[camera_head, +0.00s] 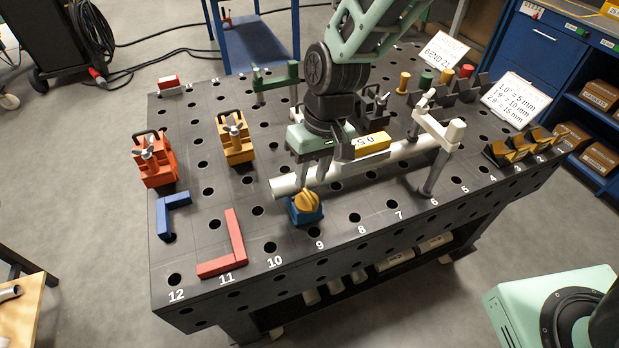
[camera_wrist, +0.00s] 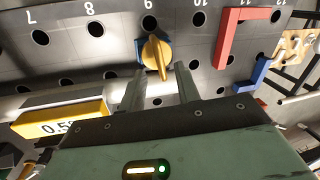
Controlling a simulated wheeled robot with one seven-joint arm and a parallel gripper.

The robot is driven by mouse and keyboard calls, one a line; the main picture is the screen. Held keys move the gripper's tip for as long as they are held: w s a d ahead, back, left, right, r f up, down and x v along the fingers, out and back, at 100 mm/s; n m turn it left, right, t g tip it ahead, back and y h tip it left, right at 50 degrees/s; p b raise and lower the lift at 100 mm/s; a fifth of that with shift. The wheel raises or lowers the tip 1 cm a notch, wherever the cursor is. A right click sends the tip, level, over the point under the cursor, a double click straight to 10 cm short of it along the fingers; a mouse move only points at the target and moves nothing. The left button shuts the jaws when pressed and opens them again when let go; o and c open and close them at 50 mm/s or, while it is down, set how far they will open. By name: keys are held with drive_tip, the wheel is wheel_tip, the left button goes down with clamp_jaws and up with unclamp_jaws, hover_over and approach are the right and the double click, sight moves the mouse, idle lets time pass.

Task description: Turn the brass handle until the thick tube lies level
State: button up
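The brass handle (camera_head: 307,201) is a rounded yellow knob on a blue block (camera_head: 306,217) near hole 9 at the table's front edge. In the wrist view the handle (camera_wrist: 155,56) is long and points toward my fingers. The thick tube (camera_head: 287,186) is pale grey. Its left end is just behind the handle, and it runs right to a pale post (camera_head: 431,178). My gripper covers part of it. I cannot tell its exact tilt. My gripper (camera_head: 312,178) is over the tube's left part, fingers down. In the wrist view the fingers (camera_wrist: 159,76) are apart and empty, just short of the handle.
A yellow block marked 0.5 (camera_head: 371,142) is beside my gripper. Red (camera_head: 232,240) and blue (camera_head: 163,222) angle pieces lie at the left front. Orange (camera_head: 154,163) and yellow (camera_head: 236,140) clamp blocks stand behind them. Small black-and-yellow blocks (camera_head: 515,150) sit at the right.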

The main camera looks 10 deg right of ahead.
drive_tip(key=shift+s+a+f, duration=0.1)
drive_tip(key=shift+a+f, duration=0.05)
drive_tip(key=shift+f, duration=0.55)
drive_tip(key=shift+s+a+f, duration=0.1)
drive_tip(key=shift+a+f, duration=0.05)
drive_tip(key=shift+f, duration=0.5)
drive_tip(key=shift+c, duration=0.3)
clamp_jaws()
drive_tip(key=shift+w+n, duration=0.1)
drive_tip(key=shift+n, duration=0.2)
